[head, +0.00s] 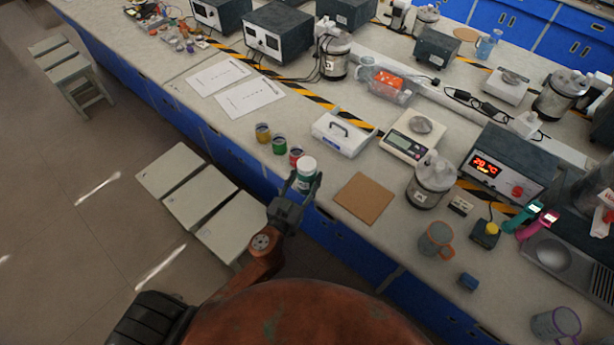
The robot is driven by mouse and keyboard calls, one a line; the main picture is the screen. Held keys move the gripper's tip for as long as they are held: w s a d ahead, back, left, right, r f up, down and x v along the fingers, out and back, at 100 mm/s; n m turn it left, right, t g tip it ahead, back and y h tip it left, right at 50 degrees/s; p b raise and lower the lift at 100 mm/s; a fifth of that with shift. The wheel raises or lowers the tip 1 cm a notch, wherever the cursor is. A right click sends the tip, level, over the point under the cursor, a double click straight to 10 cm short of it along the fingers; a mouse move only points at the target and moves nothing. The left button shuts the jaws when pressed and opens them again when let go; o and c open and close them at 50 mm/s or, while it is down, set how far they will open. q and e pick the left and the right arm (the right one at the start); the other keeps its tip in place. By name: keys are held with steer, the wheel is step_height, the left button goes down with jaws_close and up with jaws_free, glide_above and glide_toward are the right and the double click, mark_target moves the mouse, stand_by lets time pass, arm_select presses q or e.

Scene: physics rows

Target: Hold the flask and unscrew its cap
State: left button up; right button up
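My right gripper is out of view.
Yellow, green and red-labelled jars (279,145) stand left of the flask. A white case (341,133) is behind it and a brown square board (363,198) is to its right. A scale (409,145) and a grey mug (435,240) stand further right. Stools (200,200) are below the bench.

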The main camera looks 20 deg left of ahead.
arm_select(q)
jaws_close()
steer(key=s+n+y, duration=0.1)
steer(key=s, duration=1.1)
steer(key=shift+s+a+r, duration=0.15)
steer(key=shift+s+a, duration=0.1)
steer(key=shift+s, duration=0.1)
steer(key=shift+w, duration=0.1)
